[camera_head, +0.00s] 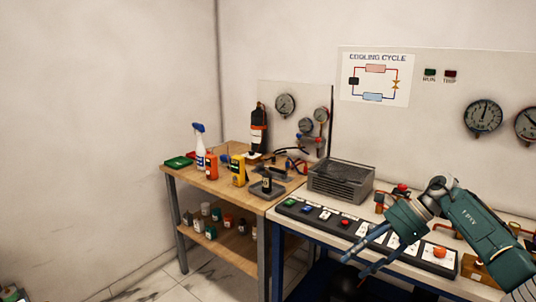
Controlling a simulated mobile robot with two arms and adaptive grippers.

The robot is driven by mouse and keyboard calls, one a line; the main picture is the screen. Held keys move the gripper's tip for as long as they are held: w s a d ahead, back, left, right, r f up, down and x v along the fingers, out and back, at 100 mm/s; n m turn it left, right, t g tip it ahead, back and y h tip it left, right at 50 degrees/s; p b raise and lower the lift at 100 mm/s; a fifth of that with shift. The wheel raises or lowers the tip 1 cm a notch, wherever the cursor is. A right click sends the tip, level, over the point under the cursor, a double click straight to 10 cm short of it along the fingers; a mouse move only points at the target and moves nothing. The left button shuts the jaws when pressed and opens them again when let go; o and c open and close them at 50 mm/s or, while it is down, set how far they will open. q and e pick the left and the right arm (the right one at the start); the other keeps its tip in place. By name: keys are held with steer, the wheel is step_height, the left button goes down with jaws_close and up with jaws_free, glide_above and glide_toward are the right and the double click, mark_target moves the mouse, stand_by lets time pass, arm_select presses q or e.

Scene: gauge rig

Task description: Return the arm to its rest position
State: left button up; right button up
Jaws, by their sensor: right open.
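My right arm comes in from the lower right, dark teal. Its gripper (368,254) is open, with its fingers pointing down and left over the front of the control panel (347,227). Nothing shows between the fingers. The arm and gripper hide part of the panel's right half. My left gripper is not in view.
A wooden bench (222,184) with a spray bottle (200,147), a black bottle (258,128) and tools stands left of the rig. A grey finned unit (340,182) sits behind the panel. Gauges (483,116) hang on the wall board.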

steer(key=w+a+f+m+t+y, duration=0.2)
steer(key=a+f+m+t+y, duration=0.1)
steer(key=a+f+m, duration=0.4)
steer(key=w+a+f+m+t+y, duration=0.1)
steer(key=a+f+m+t+y, duration=0.15)
steer(key=a+f+m, duration=0.4)
steer(key=s+d+f+m+t+h, duration=0.2)
steer(key=d+f+m, duration=0.1)
steer(key=f+m, duration=0.4)
steer(key=s+d+f+m+t+h, duration=0.25)
steer(key=f+m, duration=0.25)
steer(key=f, duration=0.5)
steer(key=s+d+f+m+t+h, duration=0.1)
steer(key=s+d+f+m+h, duration=0.2)
steer(key=f+m, duration=0.4)
steer(key=s+d+f+m+g+h, duration=0.25)
steer(key=s+f+m, duration=0.25)
steer(key=s+f, duration=0.65)
steer(key=s+d+f+m+g+h, duration=0.25)
steer(key=s+f+m, duration=0.35)
steer(key=s+f, duration=0.55)
steer(key=s+f+m+g, duration=0.2)
steer(key=s+m, duration=0.1)
steer(key=s, duration=1.2)
steer(key=s+f+m+g+h, duration=0.1)
steer(key=s+f+m+g, duration=0.2)
steer(key=s, duration=1.2)
steer(key=shift+d+f+m+h, duration=0.2)
steer(key=shift+m+h, duration=0.1)
steer(key=shift+m, duration=0.15)
